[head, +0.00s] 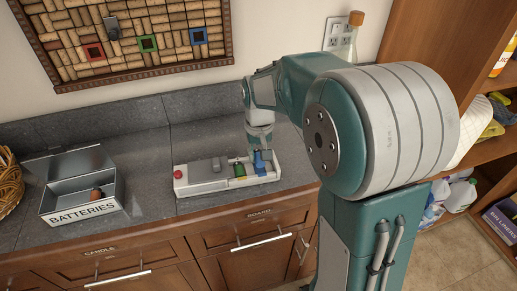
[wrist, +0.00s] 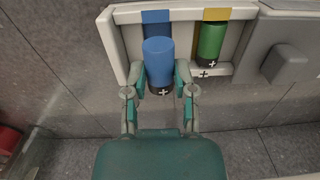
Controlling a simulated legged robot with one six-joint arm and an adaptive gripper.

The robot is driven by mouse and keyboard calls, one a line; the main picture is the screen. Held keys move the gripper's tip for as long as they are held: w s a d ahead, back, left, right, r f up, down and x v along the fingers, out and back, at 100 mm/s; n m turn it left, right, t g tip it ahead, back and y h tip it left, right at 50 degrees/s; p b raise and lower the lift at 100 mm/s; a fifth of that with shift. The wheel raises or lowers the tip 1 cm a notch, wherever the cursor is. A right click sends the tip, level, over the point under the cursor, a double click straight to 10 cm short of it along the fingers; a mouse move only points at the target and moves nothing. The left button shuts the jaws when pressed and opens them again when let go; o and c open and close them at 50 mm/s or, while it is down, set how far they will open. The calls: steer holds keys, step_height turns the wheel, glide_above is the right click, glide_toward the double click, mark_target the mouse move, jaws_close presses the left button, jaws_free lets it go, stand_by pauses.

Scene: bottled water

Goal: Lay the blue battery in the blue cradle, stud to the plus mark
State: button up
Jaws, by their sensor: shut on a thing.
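The blue battery (wrist: 159,62) is between the two fingertips of my gripper (wrist: 164,76), which is shut on it. Its dark end with a plus sign points to the bottom of the wrist view, toward my palm. Behind it is the blue-marked cradle (wrist: 156,16) of the white holder. The battery looks larger than the green one beside it, so it seems raised over the cradle, overlapping its near rim. The blue cradle's own plus mark is not visible. In the head view my gripper (head: 259,147) is over the right part of the holder (head: 200,187), with the blue battery (head: 262,166) below it.
A green battery (wrist: 210,42) lies in the yellow-marked cradle close on the right, with a plus mark on the rim. A grey switch (wrist: 288,62) sits beyond it. An open BATTERIES box (head: 78,211) holds a reddish-brown item (head: 97,193). Counter between box and holder is clear.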

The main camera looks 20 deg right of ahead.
mark_target(259, 162)
steer(key=shift+f, duration=1.8)
steer(key=o, duration=1)
step_height(259, 162, up, 12)
steer(key=shift+f, duration=0.25)
steer(key=shift+r, duration=0.2)
